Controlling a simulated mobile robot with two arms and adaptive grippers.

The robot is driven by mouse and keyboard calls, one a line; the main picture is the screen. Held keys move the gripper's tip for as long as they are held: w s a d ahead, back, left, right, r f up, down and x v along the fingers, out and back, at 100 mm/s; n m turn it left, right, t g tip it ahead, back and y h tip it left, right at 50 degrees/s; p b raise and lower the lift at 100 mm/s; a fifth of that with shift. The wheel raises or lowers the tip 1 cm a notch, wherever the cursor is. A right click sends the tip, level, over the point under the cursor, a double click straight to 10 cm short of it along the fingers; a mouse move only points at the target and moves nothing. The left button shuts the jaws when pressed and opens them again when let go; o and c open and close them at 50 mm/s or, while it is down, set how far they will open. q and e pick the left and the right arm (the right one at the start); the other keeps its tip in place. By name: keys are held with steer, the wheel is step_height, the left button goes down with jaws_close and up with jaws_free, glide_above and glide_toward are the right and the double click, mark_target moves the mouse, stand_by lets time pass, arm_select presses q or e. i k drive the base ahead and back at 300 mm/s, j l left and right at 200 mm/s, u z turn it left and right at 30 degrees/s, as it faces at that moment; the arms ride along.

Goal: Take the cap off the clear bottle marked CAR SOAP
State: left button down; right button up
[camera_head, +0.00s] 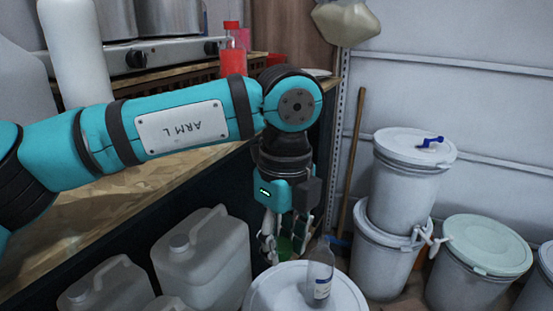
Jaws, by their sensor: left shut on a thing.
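A clear bottle (320,270) with a small blue and white label stands upright on the white lid (262,295) of a drum at the bottom centre. The writing on its label is too small to read. My left gripper (286,248) points down just to the left of the bottle's upper part. Its fingers are shut on a small green thing (285,246), partly hidden by the fingers; I cannot tell for sure that it is a cap. I see no cap on the bottle's narrow top. My right gripper is out of view.
White jerrycans (203,262) stand to the left of the drum. Stacked white drums (412,165) and a pale-green-lidded drum (487,245) stand at the right. A wooden bench (110,215) runs behind, with a red bottle (232,55) and a stove (150,52) beyond.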

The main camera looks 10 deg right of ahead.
mark_target(321, 260)
steer(key=k+l, duration=0.15)
steer(key=k, duration=0.35)
steer(key=k+l, duration=0.15)
steer(key=k, duration=0.3)
